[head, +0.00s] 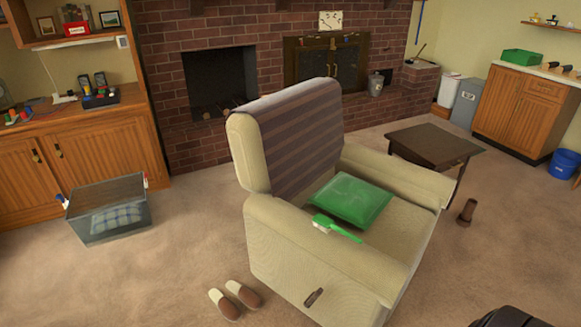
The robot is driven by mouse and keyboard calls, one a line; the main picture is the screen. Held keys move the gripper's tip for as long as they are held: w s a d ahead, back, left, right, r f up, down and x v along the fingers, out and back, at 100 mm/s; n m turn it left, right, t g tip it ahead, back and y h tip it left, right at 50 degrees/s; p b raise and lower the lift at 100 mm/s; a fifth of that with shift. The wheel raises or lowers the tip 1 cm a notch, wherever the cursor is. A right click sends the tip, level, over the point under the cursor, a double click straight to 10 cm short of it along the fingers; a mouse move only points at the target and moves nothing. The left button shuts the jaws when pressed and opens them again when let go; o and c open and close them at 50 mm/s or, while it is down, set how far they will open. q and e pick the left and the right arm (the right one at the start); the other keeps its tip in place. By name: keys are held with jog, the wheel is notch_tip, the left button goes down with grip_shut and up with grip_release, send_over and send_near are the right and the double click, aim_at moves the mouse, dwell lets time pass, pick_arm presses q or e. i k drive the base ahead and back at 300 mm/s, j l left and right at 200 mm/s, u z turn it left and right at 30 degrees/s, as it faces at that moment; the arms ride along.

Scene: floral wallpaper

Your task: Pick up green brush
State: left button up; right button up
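The green brush (343,232) lies on the beige armchair (275,255) in the middle of the head view. Its head with pale bristles is at the left end, and its green handle points right and toward the front. It lies beside the green cushion (350,199), at the inner side of the near armrest; I cannot tell whether brush and cushion touch. Neither of my grippers is in view.
Brown slippers (235,299) lie on the carpet left of the armchair. A glass-sided box (108,212) stands farther left. A dark wooden side table (434,145) stands behind the armchair at right. Carpet is clear between box and chair.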

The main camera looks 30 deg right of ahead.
aim_at(324, 223)
jog(key=z, duration=1.3)
